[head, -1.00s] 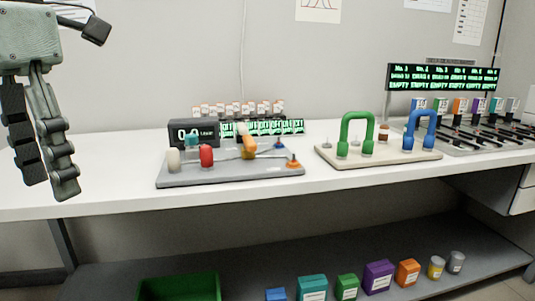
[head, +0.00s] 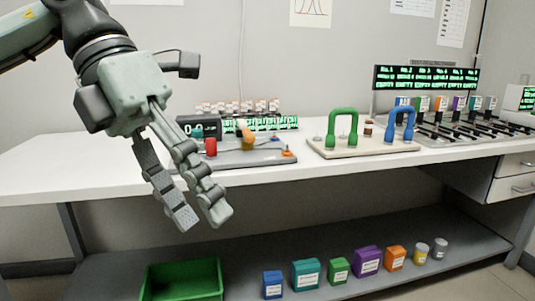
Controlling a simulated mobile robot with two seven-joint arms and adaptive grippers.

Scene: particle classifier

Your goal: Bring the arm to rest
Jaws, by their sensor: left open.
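My left gripper (head: 198,221) hangs in the left part of the head view, fingers pointing down and slightly right. Its two fingers are apart and nothing shows between them. It appears in front of the white table's (head: 60,168) front edge and hides part of the grey device base (head: 255,158). My left arm comes in from the upper left. My right gripper is not in view.
A board with a green handle (head: 343,120) and a blue handle (head: 402,124) stands on the table. A lever panel (head: 455,125) is at the right. The lower shelf holds a green bin (head: 182,280) and several boxes, including a purple box (head: 367,261).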

